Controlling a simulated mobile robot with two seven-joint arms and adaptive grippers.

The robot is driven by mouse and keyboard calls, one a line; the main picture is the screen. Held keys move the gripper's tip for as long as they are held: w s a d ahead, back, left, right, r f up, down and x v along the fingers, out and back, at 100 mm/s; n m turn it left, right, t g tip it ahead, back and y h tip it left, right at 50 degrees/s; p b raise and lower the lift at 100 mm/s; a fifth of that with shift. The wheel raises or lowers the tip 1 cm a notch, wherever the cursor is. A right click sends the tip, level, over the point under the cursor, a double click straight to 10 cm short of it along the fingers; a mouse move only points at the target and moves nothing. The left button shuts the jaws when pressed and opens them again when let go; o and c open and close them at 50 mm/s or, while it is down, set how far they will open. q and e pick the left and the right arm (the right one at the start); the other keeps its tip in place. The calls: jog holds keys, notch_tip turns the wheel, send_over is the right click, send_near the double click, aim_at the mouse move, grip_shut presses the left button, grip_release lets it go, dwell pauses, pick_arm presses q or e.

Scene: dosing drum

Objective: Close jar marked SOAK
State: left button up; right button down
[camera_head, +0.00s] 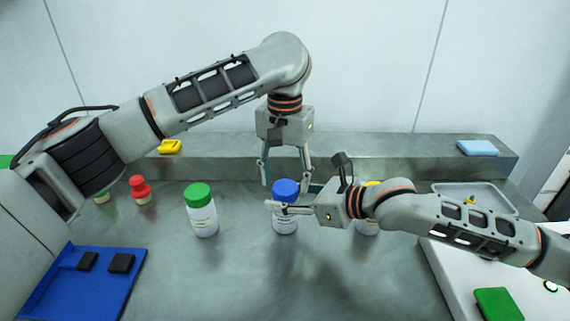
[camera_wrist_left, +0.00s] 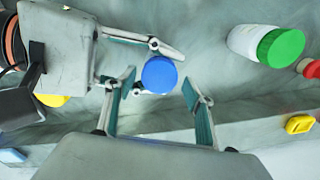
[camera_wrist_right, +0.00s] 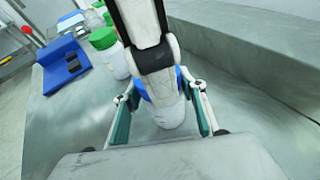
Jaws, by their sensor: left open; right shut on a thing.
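A white jar with a blue lid (camera_head: 285,222) stands upright in the middle of the bench; its label is too small to read. The blue lid (camera_head: 285,187) sits on its top; how tightly cannot be told. My left gripper (camera_head: 286,181) points down over the jar, open, with its fingers on either side of the lid; in the left wrist view the lid (camera_wrist_left: 160,75) shows between the fingertips, with gaps. My right gripper (camera_head: 284,208) comes in level from the right and is shut on the jar. In the right wrist view the jar (camera_wrist_right: 170,115) is partly hidden by my left gripper.
A green-lidded jar (camera_head: 202,212) stands to the left, a yellow-lidded jar (camera_head: 368,222) to the right, partly behind my right gripper. A red-topped item (camera_head: 140,188), a blue tray (camera_head: 85,280) and a metal tray (camera_head: 480,196) lie farther out. A raised ledge (camera_head: 380,150) runs behind.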

pick_arm(q)
jog(key=shift+f, duration=0.7)
jog(key=c, duration=1.1)
jog(key=m, duration=0.6)
jog(key=shift+m, duration=0.3)
jog(key=o, duration=1.2)
